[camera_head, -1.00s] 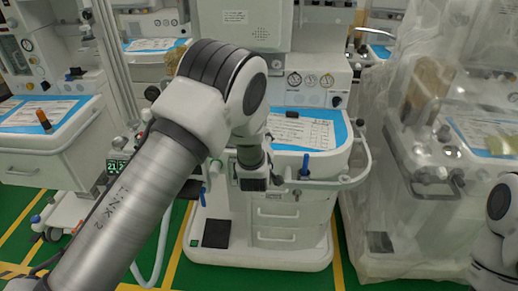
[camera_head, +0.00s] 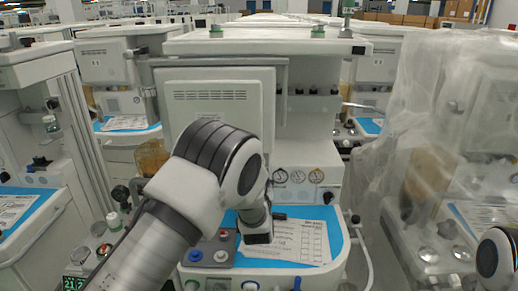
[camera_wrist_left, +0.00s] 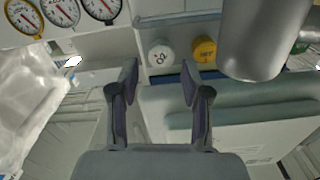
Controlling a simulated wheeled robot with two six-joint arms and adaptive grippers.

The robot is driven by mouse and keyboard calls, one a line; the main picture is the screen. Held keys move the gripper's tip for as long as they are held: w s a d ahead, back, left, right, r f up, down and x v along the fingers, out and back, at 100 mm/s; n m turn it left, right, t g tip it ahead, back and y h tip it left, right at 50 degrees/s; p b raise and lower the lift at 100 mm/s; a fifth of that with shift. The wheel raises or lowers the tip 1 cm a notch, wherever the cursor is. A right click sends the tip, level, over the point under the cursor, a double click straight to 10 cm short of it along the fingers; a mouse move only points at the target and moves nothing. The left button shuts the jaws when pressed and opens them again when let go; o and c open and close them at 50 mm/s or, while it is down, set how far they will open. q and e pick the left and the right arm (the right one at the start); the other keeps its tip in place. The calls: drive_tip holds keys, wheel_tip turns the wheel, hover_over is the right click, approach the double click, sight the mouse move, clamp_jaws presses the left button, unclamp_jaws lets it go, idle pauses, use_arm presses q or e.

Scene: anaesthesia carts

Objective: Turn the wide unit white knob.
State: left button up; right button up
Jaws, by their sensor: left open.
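The wide unit (camera_head: 215,100) is the middle cart, with a large pale panel, a gauge row and a blue-edged worktop. In the left wrist view a white knob (camera_wrist_left: 161,55) with dark lettering sits beyond my left gripper (camera_wrist_left: 157,72), beside a yellow knob (camera_wrist_left: 203,50). The fingers are open with nothing between them, and the white knob appears in the gap, apart from them. In the head view my left gripper (camera_head: 257,233) is over the worktop, and I cannot make out this knob there. My right gripper is out of view.
Three round gauges (camera_wrist_left: 62,12) are at the wrist view's upper left. A grey cylinder (camera_wrist_left: 255,38) stands close right of the yellow knob. A paper sheet (camera_head: 300,240) lies on the worktop. A plastic-covered cart (camera_head: 430,150) stands at the right.

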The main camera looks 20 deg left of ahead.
use_arm(q)
drive_tip(key=x, duration=0.2)
drive_tip(key=p+x, duration=0.1)
drive_tip(key=x, duration=0.4)
drive_tip(key=shift+w+a+r+p, duration=0.1)
drive_tip(key=shift+w+r+p, duration=0.25)
drive_tip(key=shift+r+p, duration=0.05)
drive_tip(key=shift+s+r, duration=0.2)
drive_tip(key=shift+c, duration=0.4)
drive_tip(key=c, duration=0.8)
drive_tip(key=shift+f+n+b, duration=0.35)
drive_tip(key=shift+n+b, duration=0.05)
drive_tip(key=shift+b, duration=0.75)
drive_tip(key=shift+r+b, duration=0.15)
drive_tip(key=shift+b, duration=0.2)
drive_tip(key=shift+r+n, duration=0.2)
drive_tip(key=shift+n, duration=0.1)
